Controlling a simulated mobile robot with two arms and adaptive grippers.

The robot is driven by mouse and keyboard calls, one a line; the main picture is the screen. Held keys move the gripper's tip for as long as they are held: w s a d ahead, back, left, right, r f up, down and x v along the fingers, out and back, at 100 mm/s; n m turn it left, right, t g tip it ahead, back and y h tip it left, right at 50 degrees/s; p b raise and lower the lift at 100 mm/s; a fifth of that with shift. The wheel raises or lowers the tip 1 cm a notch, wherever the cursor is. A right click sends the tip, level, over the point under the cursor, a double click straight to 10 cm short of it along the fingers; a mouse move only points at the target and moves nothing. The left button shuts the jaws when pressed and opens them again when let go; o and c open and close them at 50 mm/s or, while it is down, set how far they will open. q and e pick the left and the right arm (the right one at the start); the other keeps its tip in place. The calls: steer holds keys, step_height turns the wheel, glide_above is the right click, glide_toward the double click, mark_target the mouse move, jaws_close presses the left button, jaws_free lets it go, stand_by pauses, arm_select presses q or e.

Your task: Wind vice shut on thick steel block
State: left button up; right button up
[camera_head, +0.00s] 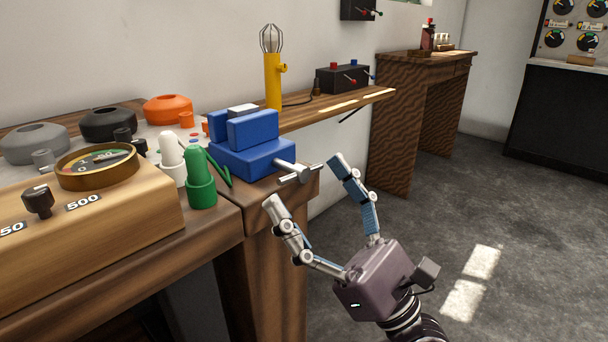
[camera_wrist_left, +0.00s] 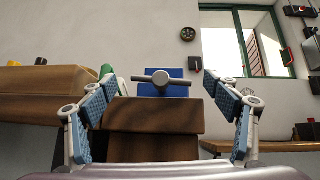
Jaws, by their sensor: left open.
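The blue vice (camera_head: 251,146) stands on the corner of the wooden bench, its screw and grey T-bar handle (camera_head: 300,173) pointing out past the bench edge. A pale grey steel block (camera_head: 243,111) shows at the top between the blue jaws; whether both jaws touch it I cannot tell. My left gripper (camera_head: 305,184) is open and empty, with its fingers spread to either side of the handle and apart from it. In the left wrist view the handle (camera_wrist_left: 161,78) lies crosswise in front of the blue vice (camera_wrist_left: 152,90), between and beyond the open fingers. My right gripper is not in view.
A wooden-cased meter (camera_head: 97,166) and white and green plugs (camera_head: 200,180) stand left of the vice. A yellow lamp holder (camera_head: 272,80) stands on a shelf behind. The floor (camera_head: 430,240) to the right is clear.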

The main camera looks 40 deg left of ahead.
arm_select(q)
steer(key=shift+x, duration=1)
steer(key=shift+c, duration=0.4)
